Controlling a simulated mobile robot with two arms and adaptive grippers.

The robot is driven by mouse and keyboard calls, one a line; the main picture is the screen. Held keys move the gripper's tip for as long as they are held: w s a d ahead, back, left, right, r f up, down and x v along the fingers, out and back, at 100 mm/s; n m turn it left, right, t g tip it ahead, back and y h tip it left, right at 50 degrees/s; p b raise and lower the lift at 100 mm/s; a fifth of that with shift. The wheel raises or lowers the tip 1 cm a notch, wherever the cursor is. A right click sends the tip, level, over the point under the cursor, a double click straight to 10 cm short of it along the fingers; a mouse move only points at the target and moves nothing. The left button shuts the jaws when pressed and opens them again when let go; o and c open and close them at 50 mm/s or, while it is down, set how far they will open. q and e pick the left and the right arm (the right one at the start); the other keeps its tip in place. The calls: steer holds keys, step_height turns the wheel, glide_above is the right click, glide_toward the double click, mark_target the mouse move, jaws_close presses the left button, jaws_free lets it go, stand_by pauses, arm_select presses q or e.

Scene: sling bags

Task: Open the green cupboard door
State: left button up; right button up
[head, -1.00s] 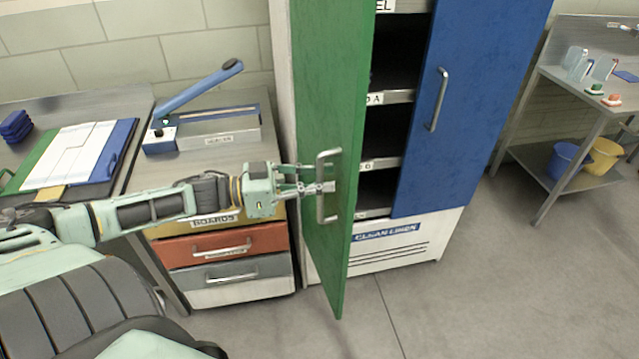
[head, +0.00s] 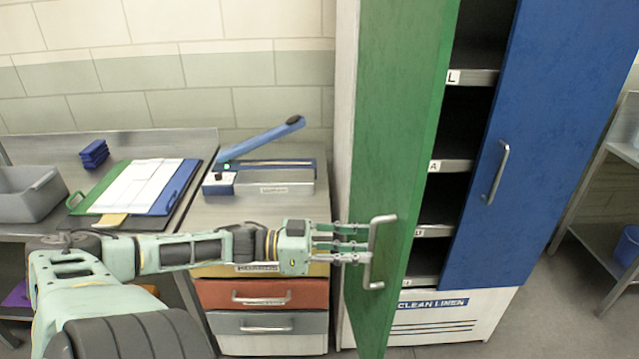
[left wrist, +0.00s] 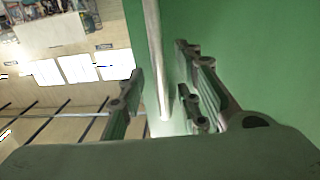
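The green door (head: 396,130) of the tall cupboard stands swung open, with dark shelves showing between it and the closed blue door (head: 545,130). Its metal handle (head: 374,255) is on the face toward my left arm. My left gripper (head: 360,244) is at the handle with its fingers spread. In the left wrist view the handle bar (left wrist: 153,50) runs between the fingers, with a gap to each side. The fingers are open around the bar, not clamped on it. My right gripper is in no view.
A drawer unit with a red drawer (head: 262,293) stands left of the cupboard, under my left forearm. A blue-armed sealer (head: 262,178) sits on top. A bench with a clipboard (head: 140,187) and grey bin (head: 32,192) lies further left.

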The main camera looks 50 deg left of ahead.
arm_select(q)
steer(key=v, duration=0.9)
stand_by(0.3)
